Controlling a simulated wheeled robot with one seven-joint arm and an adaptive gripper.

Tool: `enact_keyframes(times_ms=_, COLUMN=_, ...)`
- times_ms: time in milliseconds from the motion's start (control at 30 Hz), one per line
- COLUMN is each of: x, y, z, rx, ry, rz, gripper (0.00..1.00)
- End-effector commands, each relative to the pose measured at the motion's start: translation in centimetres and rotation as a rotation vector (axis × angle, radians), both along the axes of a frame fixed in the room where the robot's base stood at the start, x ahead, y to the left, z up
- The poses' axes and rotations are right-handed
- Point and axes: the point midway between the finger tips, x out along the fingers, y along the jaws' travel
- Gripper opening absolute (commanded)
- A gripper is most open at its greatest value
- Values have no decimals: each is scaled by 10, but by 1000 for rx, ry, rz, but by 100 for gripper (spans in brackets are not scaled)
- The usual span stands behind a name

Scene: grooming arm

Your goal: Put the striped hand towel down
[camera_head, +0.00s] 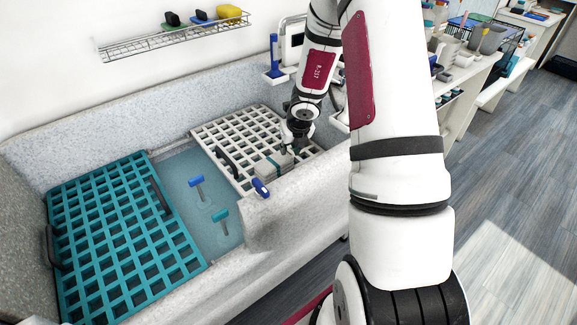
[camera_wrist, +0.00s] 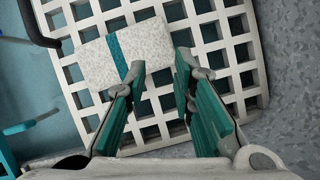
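The striped hand towel (camera_head: 271,167) is a folded pale grey block with one teal stripe. It lies on the white grid rack in the tub, near the front wall. In the wrist view the towel (camera_wrist: 98,66) is ahead of my gripper (camera_wrist: 160,66) and mostly to the left.
The white grid rack (camera_head: 232,133) has a dark handle (camera_head: 227,162) left of the towel. A teal grid rack (camera_head: 117,238) fills the tub's left side. Blue (camera_head: 196,182) and teal (camera_head: 220,215) handled tools lie between the racks. A blue item (camera_head: 261,188) is on the front rim.

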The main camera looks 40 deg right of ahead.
Motion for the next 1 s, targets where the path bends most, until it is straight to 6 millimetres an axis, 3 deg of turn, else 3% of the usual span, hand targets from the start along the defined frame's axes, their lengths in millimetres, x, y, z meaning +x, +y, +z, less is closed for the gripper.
enact_keyframes(times_ms=367, x=-12, y=1, z=25, rx=2, ry=1, rz=-4, gripper=23)
enact_keyframes(times_ms=800, x=-31, y=7, z=71, rx=1, ry=0, rz=-4, gripper=23)
enact_keyframes(times_ms=1000, x=-35, y=9, z=79, rx=1, ry=2, rz=-1, gripper=23)
